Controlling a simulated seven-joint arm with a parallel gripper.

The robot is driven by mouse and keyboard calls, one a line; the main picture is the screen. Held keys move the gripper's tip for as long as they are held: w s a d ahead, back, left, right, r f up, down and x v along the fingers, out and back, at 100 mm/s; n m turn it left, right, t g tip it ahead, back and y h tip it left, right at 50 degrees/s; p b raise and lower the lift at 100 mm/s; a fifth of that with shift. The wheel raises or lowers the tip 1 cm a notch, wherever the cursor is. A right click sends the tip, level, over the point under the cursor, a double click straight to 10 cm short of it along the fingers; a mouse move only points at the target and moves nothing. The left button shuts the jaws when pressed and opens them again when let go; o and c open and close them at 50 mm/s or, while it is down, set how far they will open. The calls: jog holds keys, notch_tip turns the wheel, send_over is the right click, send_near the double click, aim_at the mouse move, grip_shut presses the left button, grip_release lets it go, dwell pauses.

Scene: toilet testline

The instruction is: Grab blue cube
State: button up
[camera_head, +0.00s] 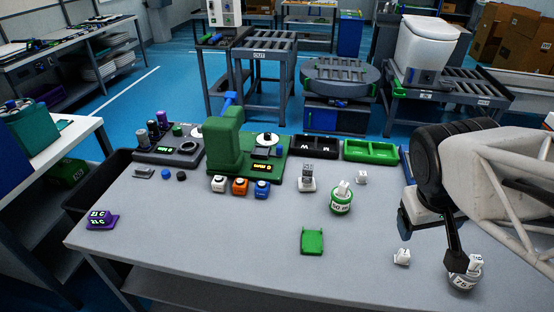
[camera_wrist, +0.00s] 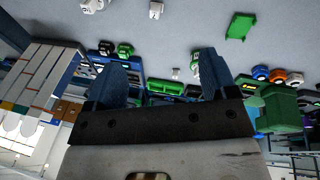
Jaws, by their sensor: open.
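A small blue cube (camera_head: 262,189) with a white top stands on the grey table, at the right end of a row with an orange cube (camera_head: 240,187) and a white cube (camera_head: 218,184). In the wrist view the blue cube (camera_wrist: 260,72) is right of the fingers, beside the orange cube (camera_wrist: 278,75). My gripper (camera_head: 457,262) is at the table's right side in the head view, far to the right of the blue cube. In the wrist view my gripper (camera_wrist: 162,72) has its two blue fingers wide apart, with nothing held between them.
A green press-like machine (camera_head: 225,142) stands just behind the cubes. A green-labelled round weight (camera_head: 341,203) and a green tray piece (camera_head: 312,241) lie between my gripper and the cubes. Another weight (camera_head: 463,279) is close by my gripper. The front middle of the table is clear.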

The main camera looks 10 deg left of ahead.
aim_at(261, 187)
jog(key=w+a+f+n+t+h, duration=0.2)
jog(key=w+a+f+n, duration=0.15)
jog(key=w+n, duration=0.35)
jog(key=w+a+f+n+t+h, duration=0.1)
jog(key=w+a+f+n+t, duration=0.15)
jog(key=w+a+n, duration=0.4)
jog(key=w+a+f+n+t+h, duration=0.2)
jog(key=w+a+f+n, duration=0.15)
jog(key=w, duration=0.65)
jog(key=w+a+f+n+t+y, duration=0.1)
jog(key=a+f+n+y, duration=0.1)
jog(key=a+f+n, duration=0.3)
jog(key=w+a+f+n+t+y, duration=0.1)
jog(key=a+f+n+t+y, duration=0.1)
jog(key=a+f+n, duration=0.4)
jog(key=w+a+f+n+t+y, duration=0.1)
jog(key=a+f+n, duration=0.4)
jog(key=a, duration=0.9)
jog(key=shift+w+f+t+y, duration=0.2)
jog(key=shift+f+t+y, duration=0.3)
jog(key=shift+y, duration=0.5)
jog(key=shift+x, duration=1.35)
jog(key=shift+d, duration=0.1)
